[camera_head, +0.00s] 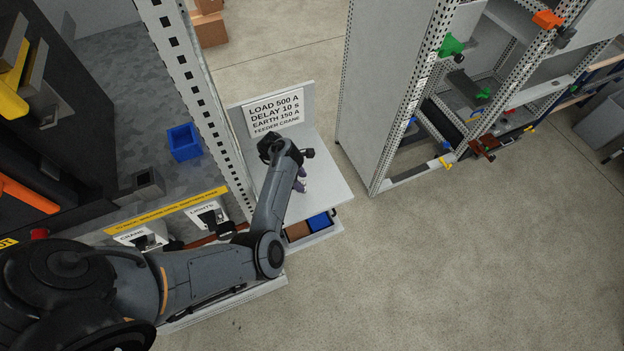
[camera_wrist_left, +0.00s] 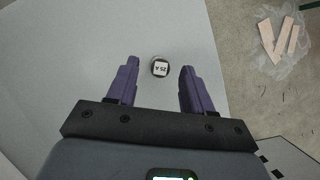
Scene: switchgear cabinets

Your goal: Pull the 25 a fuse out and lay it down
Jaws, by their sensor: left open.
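The 25 A fuse (camera_wrist_left: 160,67) shows end-on in the left wrist view as a small round dark-rimmed piece with a white "25 A" label. It stands on the pale grey shelf (camera_wrist_left: 60,50). My left gripper (camera_wrist_left: 159,78) is open, with its two purple fingers on either side of the fuse's line and a gap to each side of it. In the head view my left gripper (camera_head: 301,182) points down over the shelf (camera_head: 328,190); my wrist hides much there. My right gripper is not in view.
A sign (camera_head: 275,110) stands at the shelf's back. Below the shelf is a drawer with a brown bin (camera_head: 297,232) and a blue bin (camera_head: 320,222). A perforated cabinet post (camera_head: 205,100) rises on the left. The shelf's right part is bare.

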